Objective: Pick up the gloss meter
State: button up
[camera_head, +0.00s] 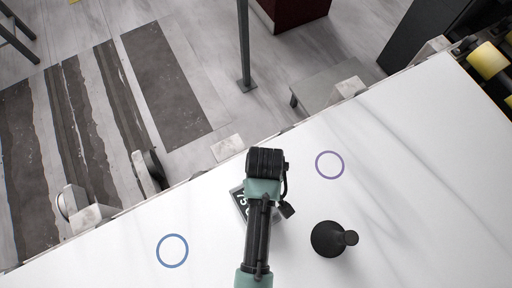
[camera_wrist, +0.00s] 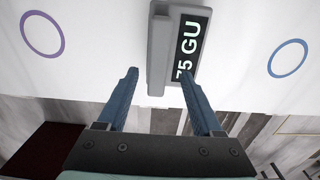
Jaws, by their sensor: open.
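The gloss meter (camera_wrist: 159,45) is a grey box with a dark display reading "75 GU". It lies on the white stone slab (camera_wrist: 90,80), and in the head view (camera_head: 238,196) my arm covers most of it. My gripper (camera_wrist: 159,74) is open and empty. In the wrist view its two blue-grey fingers are spread, with the tips on either side of the meter's lower part. The right fingertip overlaps the display's edge in the picture. I cannot tell the height between fingertips and meter. The head view does not show the fingers clearly.
A purple ring mark (camera_head: 329,151) and a blue ring mark (camera_head: 172,236) lie flat on the slab. A black round object with a knob (camera_head: 326,239) stands right of my arm. The slab's far edge has clamp-like blocks (camera_head: 228,149).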

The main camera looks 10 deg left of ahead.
jog(key=shift+f, duration=0.75)
jog(key=f, duration=0.3)
jog(key=d+f+p, duration=0.1)
jog(key=shift+s+f, duration=0.25)
jog(key=shift+s, duration=0.15)
jog(key=shift+f, duration=0.4)
grip_shut()
